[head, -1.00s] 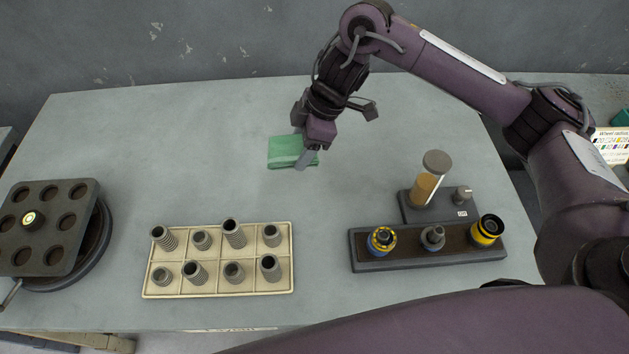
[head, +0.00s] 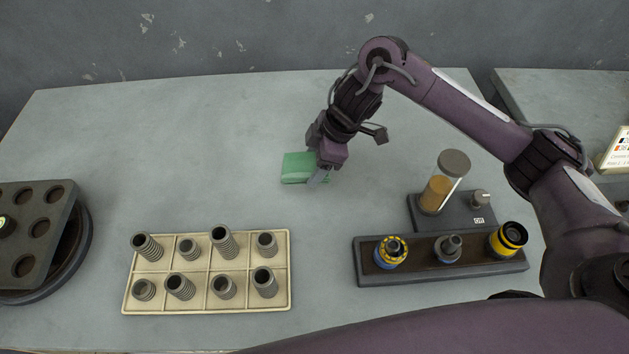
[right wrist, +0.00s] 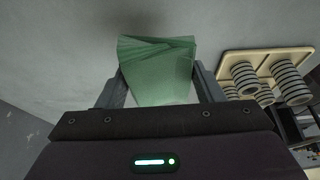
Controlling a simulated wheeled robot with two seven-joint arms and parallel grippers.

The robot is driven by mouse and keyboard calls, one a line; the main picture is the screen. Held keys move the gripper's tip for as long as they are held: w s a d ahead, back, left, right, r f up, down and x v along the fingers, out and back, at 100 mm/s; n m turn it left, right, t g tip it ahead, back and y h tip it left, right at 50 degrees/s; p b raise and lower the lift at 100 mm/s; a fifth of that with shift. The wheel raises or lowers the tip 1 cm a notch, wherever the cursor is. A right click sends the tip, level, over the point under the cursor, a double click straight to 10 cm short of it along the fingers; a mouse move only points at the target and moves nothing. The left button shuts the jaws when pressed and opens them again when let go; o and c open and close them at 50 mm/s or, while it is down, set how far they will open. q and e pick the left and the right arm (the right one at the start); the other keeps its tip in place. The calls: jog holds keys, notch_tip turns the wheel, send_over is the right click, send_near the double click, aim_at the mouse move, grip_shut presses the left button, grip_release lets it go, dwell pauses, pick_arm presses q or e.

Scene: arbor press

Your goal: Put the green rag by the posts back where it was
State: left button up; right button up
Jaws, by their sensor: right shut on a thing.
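The green rag (head: 298,167) is a folded cloth at the back middle of the table, behind the cream tray. My right gripper (head: 322,176) is at the rag's right side, shut on it. In the right wrist view the rag (right wrist: 158,68) sits between the two fingers of my right gripper (right wrist: 160,92). I cannot tell whether the rag touches the table or is just above it. My left gripper is not in view.
A cream tray (head: 207,263) with several threaded posts stands in front. To the right are a dark rack (head: 380,272) with three fittings and an amber-filled cylinder (head: 437,193) on a base. A dark plate with holes (head: 62,222) is at left. The back left table is clear.

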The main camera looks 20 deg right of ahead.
aim_at(309, 189)
jog(key=shift+f, duration=3.2)
jog(key=shift+f, duration=0.15)
jog(key=o, duration=1)
jog(key=p+v, duration=0.1)
jog(key=v, duration=1.1)
jog(key=shift+s+a, duration=0.1)
